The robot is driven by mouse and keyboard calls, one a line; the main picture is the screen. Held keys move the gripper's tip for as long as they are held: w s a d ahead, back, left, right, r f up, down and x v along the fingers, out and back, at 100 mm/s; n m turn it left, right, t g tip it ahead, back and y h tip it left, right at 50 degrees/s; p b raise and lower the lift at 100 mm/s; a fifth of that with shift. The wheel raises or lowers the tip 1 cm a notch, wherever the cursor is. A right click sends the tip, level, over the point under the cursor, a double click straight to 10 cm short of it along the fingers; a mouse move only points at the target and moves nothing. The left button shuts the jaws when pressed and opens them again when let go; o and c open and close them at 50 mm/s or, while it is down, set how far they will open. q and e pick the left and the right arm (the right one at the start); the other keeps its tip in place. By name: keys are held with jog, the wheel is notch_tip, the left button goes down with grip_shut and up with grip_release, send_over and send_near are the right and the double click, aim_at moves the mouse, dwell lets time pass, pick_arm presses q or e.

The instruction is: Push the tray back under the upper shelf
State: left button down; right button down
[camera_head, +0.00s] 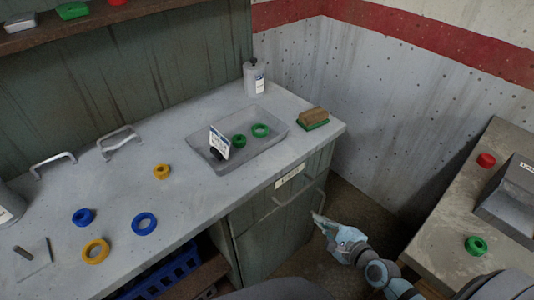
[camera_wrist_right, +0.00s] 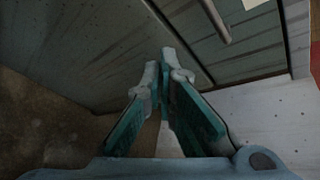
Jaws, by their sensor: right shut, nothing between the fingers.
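The grey tray (camera_head: 232,168) lies on the light grey workbench top, towards its right end. It holds two green rings (camera_head: 261,130) and a white label card (camera_head: 219,143) with a small dark object at its foot. The upper shelf (camera_head: 47,38) is at the top left, on the back panel, well apart from the tray. My right gripper (camera_head: 317,216) is shut and empty, in front of the bench and below its top, near the cabinet handle. In the right wrist view, its fingertips (camera_wrist_right: 166,58) are together, facing the cabinet front. My left gripper is not in view.
Blue and yellow rings (camera_head: 144,223) lie on the bench's left half. A cabinet handle (camera_head: 303,196) sticks out below the edge. Another table (camera_head: 439,220) is at right.

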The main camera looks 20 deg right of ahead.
aim_at(258, 149)
jog(key=w+a+r+m+t+y, duration=0.1)
jog(key=a+r+m+t+y, duration=0.2)
jog(key=r, duration=0.6)
jog(key=w+a+r+m+y, duration=0.15)
jog(key=a+r+m, duration=0.35)
jog(key=r, duration=0.5)
jog(key=shift+y, duration=0.25)
jog(key=x, duration=1.1)
jog(key=shift+w+d+f, duration=0.1)
jog(key=shift+w+d, duration=0.05)
jog(key=shift+w, duration=0.8)
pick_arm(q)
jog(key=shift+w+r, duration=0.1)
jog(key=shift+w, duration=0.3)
